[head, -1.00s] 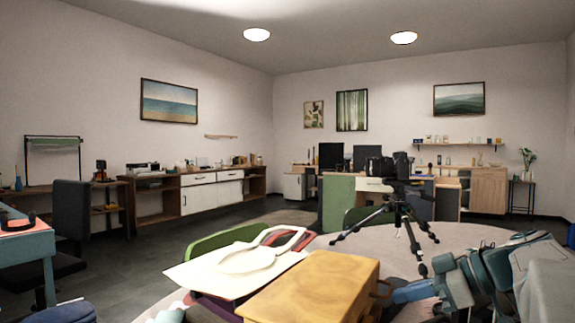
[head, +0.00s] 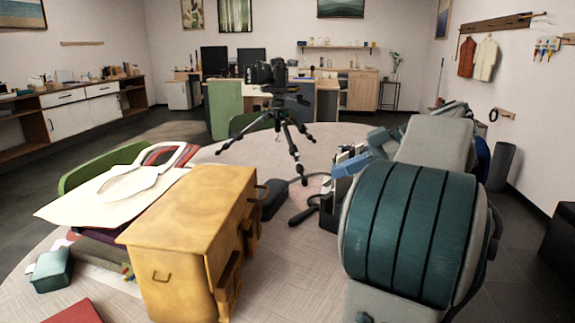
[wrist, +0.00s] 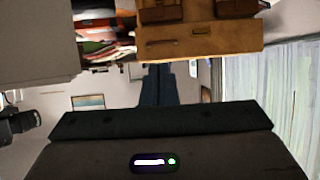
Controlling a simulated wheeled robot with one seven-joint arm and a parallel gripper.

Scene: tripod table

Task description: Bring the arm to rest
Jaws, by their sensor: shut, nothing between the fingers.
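My gripper shows in the wrist view as dark blue fingers (wrist: 158,72) held together with nothing between them. In the head view my arm rises at the right, with a large teal-banded link in front. The blue gripper end (head: 343,168) points left over the round table (head: 300,250), near its right side. The gripper is to the right of a yellow wooden cabinet box (head: 185,220), apart from it. That box also shows across the top of the wrist view (wrist: 200,42).
A black camera on a tripod (head: 287,130) stands at the table's far side. A dark organiser (head: 328,213) stands close to my gripper. Papers on a stack (head: 110,195) and a small green box (head: 52,270) lie at the left. The table front right of the cabinet box is clear.

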